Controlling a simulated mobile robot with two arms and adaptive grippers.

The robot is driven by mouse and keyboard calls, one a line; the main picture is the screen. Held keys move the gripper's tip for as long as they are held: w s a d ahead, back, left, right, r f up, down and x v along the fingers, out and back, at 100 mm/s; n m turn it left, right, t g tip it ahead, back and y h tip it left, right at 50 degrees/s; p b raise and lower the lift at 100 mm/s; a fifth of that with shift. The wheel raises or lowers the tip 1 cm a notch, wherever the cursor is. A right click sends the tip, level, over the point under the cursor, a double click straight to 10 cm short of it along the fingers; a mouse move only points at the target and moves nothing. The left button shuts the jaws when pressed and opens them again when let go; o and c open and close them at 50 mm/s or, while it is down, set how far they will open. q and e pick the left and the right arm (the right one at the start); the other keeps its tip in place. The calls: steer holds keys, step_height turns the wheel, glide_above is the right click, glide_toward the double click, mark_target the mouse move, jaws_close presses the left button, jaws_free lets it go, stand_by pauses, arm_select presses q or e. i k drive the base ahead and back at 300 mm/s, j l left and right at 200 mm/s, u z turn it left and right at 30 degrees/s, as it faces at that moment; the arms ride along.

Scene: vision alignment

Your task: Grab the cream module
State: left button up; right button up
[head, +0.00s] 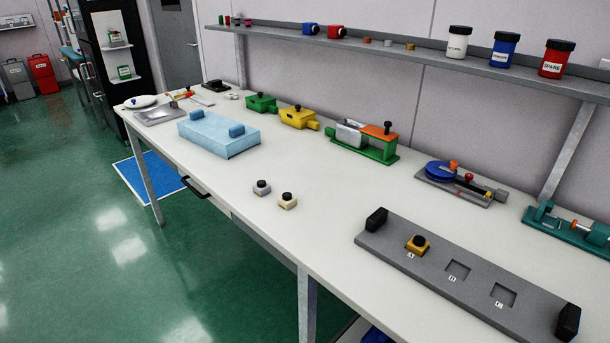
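The cream module (287,201) is a small pale block with a dark knob on top. It stands upright on the white table near the front edge. A similar grey module (262,187) stands just to its left, a small gap apart. A yellow module (417,244) with a dark knob sits in the slot marked A of a grey tray (382,243) to the right. The tray's other two slots are empty. Neither of my grippers shows in the head view.
A light blue box (218,133) lies behind and left of the modules. Green (261,103) and yellow (298,117) blocks, a green-orange fixture (364,143) and a blue-disc device (459,184) line the back. A shelf (420,66) with jars runs above.

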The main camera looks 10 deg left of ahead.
mark_target(287, 201)
steer(key=i+j+z, duration=0.25)
steer(key=j, duration=0.75)
steer(key=j+z, duration=0.3)
steer(key=j, duration=0.65)
steer(key=k, duration=0.05)
